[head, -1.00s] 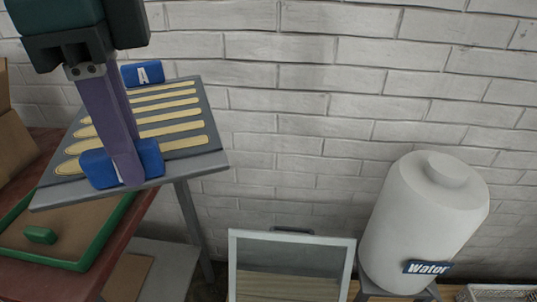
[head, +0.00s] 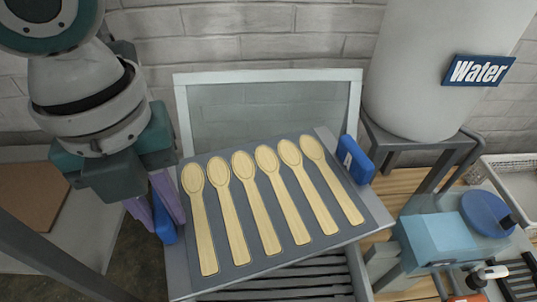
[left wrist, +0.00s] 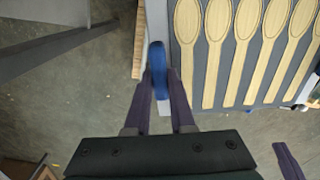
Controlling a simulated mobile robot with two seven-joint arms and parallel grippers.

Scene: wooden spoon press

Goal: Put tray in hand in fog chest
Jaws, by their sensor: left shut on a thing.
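My left gripper (head: 155,205) is shut on the blue handle (left wrist: 158,70) at the left end of the grey tray (head: 345,238). The tray carries several wooden spoons (head: 268,205) lying side by side, and a second blue handle (head: 354,160) is at its right end. The fog chest's glass lid (head: 262,112) stands open behind the tray. Its slatted inside (head: 300,285) shows below the tray's front edge; the tray hides most of the chest. In the left wrist view a purple finger (left wrist: 287,160), apparently of my right gripper, shows at the lower right.
A white water tank (head: 425,75) stands on a grey stand at the right. A light blue box (head: 438,240), a blue round thing (head: 487,210) and a white basket (head: 510,175) are right of the chest. A brick wall closes the back.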

